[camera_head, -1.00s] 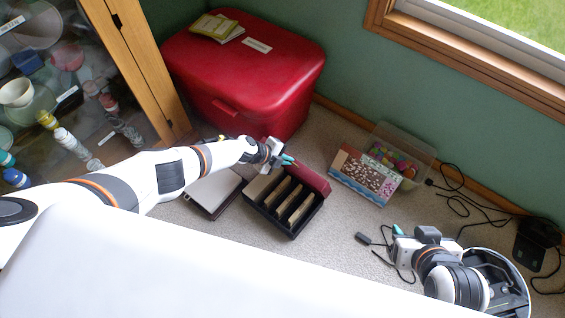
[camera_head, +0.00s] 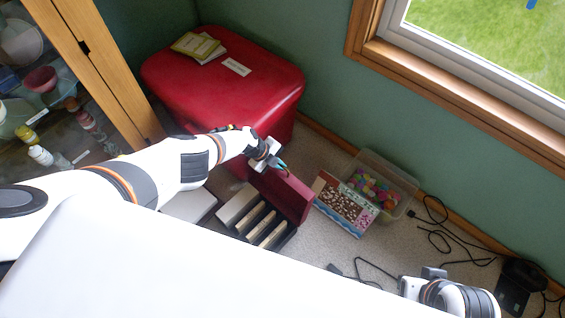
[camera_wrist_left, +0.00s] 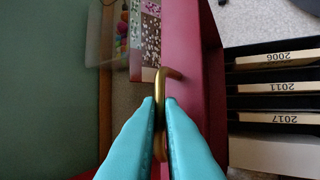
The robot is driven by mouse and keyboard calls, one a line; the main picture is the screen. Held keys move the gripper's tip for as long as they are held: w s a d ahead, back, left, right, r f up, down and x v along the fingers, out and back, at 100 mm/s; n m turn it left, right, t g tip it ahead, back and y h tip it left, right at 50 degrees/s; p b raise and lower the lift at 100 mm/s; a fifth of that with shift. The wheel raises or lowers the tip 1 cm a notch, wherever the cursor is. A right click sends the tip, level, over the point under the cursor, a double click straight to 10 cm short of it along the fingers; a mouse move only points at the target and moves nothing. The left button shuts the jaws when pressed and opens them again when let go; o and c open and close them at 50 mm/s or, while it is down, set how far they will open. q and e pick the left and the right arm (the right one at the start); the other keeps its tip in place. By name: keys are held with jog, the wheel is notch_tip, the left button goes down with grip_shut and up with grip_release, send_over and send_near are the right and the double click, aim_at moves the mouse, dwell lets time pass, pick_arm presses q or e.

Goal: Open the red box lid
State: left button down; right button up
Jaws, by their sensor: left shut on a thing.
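A file box (camera_head: 232,211) with pale dividers stands on the floor. Its dark red lid (camera_head: 290,200) stands raised along the box's right side, and the compartments show uncovered. In the left wrist view the lid is a red panel (camera_wrist_left: 200,60) with a brass handle (camera_wrist_left: 172,73). My left gripper (camera_head: 277,166) is at the lid's upper edge. Its teal fingers (camera_wrist_left: 160,108) are shut around the brass handle. My right gripper is only partly in view at the lower right in the head view; its fingers cannot be made out.
A large red chest (camera_head: 215,85) with booklets (camera_head: 198,46) on top stands behind the left arm. Right of the lid are a picture box (camera_head: 342,205) and a clear bin (camera_head: 398,178) of colourful pieces. Black cables (camera_head: 440,238) lie on the carpet at right.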

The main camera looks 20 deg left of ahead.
pick_arm(q)
jog(key=shift+w+d+r, duration=0.1)
jog(key=shift+w+d, duration=0.05)
jog(key=shift+d, duration=0.05)
jog(key=c, duration=1.6)
grip_release()
jog(key=shift+a, duration=0.1)
